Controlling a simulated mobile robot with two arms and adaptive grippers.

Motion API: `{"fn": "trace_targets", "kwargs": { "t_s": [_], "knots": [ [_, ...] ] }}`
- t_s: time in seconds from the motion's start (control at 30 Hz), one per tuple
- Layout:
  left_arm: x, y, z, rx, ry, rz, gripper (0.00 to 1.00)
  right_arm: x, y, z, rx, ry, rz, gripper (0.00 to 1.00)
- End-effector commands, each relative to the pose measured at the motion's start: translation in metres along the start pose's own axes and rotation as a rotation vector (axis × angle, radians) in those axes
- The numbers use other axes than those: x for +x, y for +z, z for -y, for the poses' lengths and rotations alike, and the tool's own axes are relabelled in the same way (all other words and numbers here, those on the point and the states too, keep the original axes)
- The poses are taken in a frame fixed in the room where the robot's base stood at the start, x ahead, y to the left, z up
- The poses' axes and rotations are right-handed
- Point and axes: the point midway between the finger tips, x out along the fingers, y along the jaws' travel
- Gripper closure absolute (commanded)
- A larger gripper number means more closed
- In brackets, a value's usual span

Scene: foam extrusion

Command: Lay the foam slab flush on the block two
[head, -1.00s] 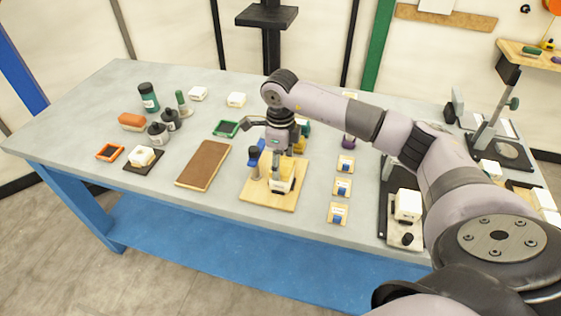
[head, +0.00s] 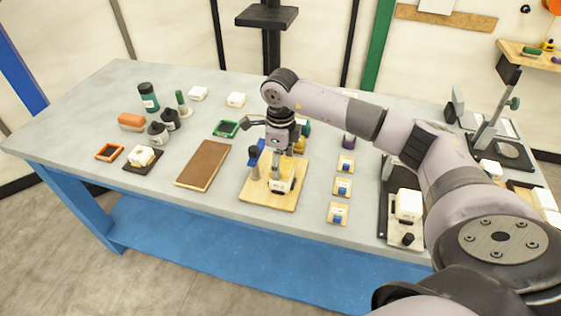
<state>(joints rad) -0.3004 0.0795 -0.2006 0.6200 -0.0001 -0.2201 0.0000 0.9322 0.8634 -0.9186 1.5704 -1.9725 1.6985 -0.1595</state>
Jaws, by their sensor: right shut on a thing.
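My right gripper (head: 281,170) points straight down over a pale wooden board (head: 287,202) near the table's front edge. It is shut on a small pale piece, which I take for the foam slab (head: 285,186); the fingers hide part of it, and I cannot tell whether it touches what is beneath. Three small pale blocks with blue parts stand in a column to the right; the middle one (head: 342,187) may be block two, but I cannot read the labels. My left gripper is not in view.
A blue-topped upright part (head: 254,160) stands on the board close left of my gripper. A brown pad (head: 204,165) lies further left. A black fixture with a white block (head: 408,204) stands at the right. Bottles (head: 149,97) stand at the back left.

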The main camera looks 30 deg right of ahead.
Motion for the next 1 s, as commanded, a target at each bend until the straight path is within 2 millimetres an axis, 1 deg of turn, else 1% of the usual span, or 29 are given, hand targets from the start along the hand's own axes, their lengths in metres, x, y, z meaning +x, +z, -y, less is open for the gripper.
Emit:
{"fn": "trace_targets", "kwargs": {
  "t_s": [0.37, 0.87, 0.9, 1.0],
  "knots": [
    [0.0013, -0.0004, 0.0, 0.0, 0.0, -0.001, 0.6, 0.0004, 0.0, 0.0001, 0.0, 0.0, 0.0, 0.59],
    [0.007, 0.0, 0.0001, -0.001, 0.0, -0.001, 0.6, 0.0064, 0.0, 0.0002, 0.0, 0.0, 0.0, 0.59],
    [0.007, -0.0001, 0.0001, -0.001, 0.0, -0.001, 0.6, 0.0064, 0.0, 0.0002, 0.0, 0.0, 0.0, 0.42],
    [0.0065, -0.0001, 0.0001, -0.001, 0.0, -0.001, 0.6, 0.0059, 0.0, 0.0001, 0.0, 0.0, 0.0, 0.35]
  ]
}}
